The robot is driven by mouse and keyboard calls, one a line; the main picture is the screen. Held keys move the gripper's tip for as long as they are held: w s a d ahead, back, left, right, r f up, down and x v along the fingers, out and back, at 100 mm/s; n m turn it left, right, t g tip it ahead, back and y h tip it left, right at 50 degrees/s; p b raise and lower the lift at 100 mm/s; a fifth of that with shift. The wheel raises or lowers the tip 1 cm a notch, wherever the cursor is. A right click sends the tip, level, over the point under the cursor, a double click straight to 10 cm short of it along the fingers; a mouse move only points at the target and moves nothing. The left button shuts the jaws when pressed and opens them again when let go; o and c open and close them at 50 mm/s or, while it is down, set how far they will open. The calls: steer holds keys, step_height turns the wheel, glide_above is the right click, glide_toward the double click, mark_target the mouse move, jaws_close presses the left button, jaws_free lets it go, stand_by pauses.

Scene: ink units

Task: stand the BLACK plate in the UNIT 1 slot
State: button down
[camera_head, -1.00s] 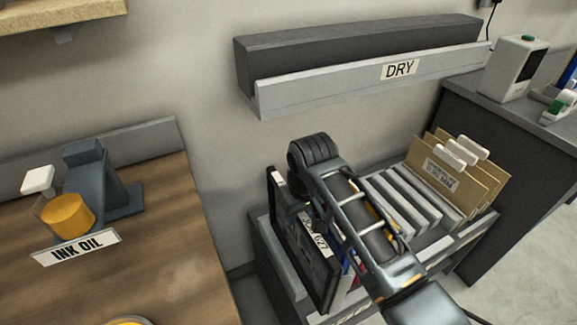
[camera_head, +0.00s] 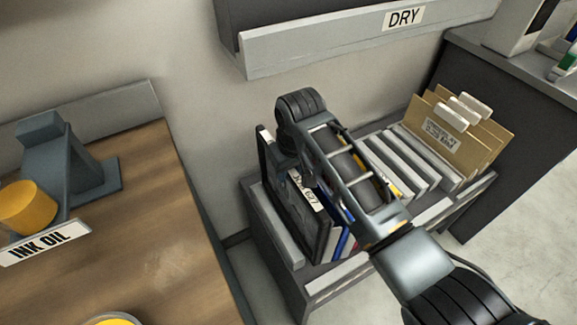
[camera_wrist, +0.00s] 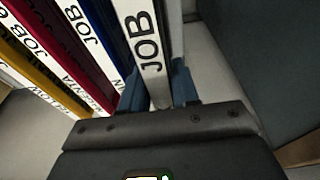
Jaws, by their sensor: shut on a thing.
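The black plate (camera_head: 287,195) stands upright at the left end of the low rack, with a white JOB label along its top edge. My gripper (camera_head: 296,165) is at its top edge. In the wrist view the jaws (camera_wrist: 157,88) are shut on the plate's labelled edge (camera_wrist: 150,45), one finger on each side. I cannot tell whether its lower edge rests in the rack or is clear of it. No UNIT 1 label shows in these frames.
Blue (camera_wrist: 98,32), magenta and yellow plates stand close beside it. The rack (camera_head: 330,283) also holds grey dividers and brown folders (camera_head: 445,140). A DRY ledge (camera_head: 320,45) is on the wall behind. A wooden table (camera_head: 150,215) with an INK OIL sign (camera_head: 42,243) stands left.

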steer(key=shift+f+b, duration=1.4)
steer(key=shift+f, duration=1.75)
steer(key=c, duration=0.8)
jaws_free()
steer(key=shift+o, duration=0.2)
steer(key=r, duration=0.2)
steer(key=s+r, duration=0.1)
steer(key=r, duration=0.2)
steer(key=d+r, duration=0.1)
steer(key=r, duration=0.1)
steer(key=shift+s+r, duration=0.2)
steer(key=shift+r, duration=0.1)
